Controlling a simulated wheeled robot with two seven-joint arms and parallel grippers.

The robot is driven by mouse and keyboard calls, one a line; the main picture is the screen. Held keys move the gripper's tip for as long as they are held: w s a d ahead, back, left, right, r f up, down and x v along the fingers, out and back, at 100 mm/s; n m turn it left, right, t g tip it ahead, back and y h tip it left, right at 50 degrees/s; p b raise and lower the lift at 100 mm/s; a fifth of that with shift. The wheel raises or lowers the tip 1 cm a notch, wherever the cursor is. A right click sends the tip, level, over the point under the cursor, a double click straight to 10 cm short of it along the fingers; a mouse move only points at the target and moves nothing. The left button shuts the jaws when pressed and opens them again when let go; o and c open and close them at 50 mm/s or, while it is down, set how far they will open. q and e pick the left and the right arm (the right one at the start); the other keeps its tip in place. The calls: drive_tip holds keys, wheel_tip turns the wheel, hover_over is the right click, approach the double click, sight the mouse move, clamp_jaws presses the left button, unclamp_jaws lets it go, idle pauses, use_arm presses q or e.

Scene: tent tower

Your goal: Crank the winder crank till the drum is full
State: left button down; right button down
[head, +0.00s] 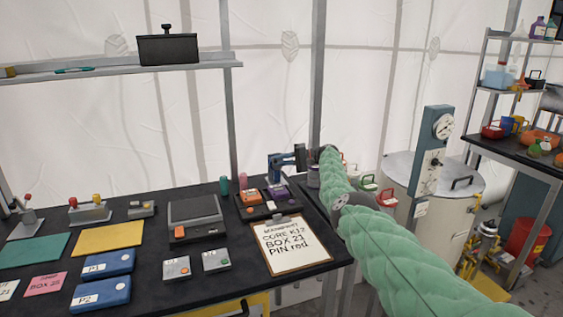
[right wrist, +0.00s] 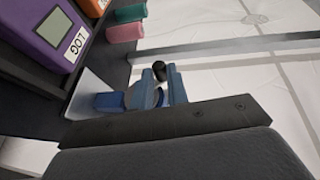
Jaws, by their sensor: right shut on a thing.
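The winder (head: 274,167) is a small blue device at the back right edge of the black table, partly hidden by my gripper. In the right wrist view its blue body (right wrist: 108,101) shows left of my fingers. My right gripper (head: 300,158) reaches it from the right, at the end of my green-sleeved arm. In the right wrist view its two blue fingers (right wrist: 161,84) are shut around the crank's dark knob (right wrist: 158,72). The drum is mostly hidden, and I cannot tell how full it is. My left gripper is not in view.
A clipboard (head: 291,246) and a tray with orange and purple boxes (head: 276,192) lie near the winder. Teal (head: 224,186) and pink (head: 243,181) cylinders stand left of it. A grey drum-shaped vessel (head: 462,186) stands right of the table. A tent wall is behind.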

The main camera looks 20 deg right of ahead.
drive_tip(key=c, duration=1.4)
unclamp_jaws()
drive_tip(key=shift+d, duration=0.1)
drive_tip(key=shift+o, duration=0.2)
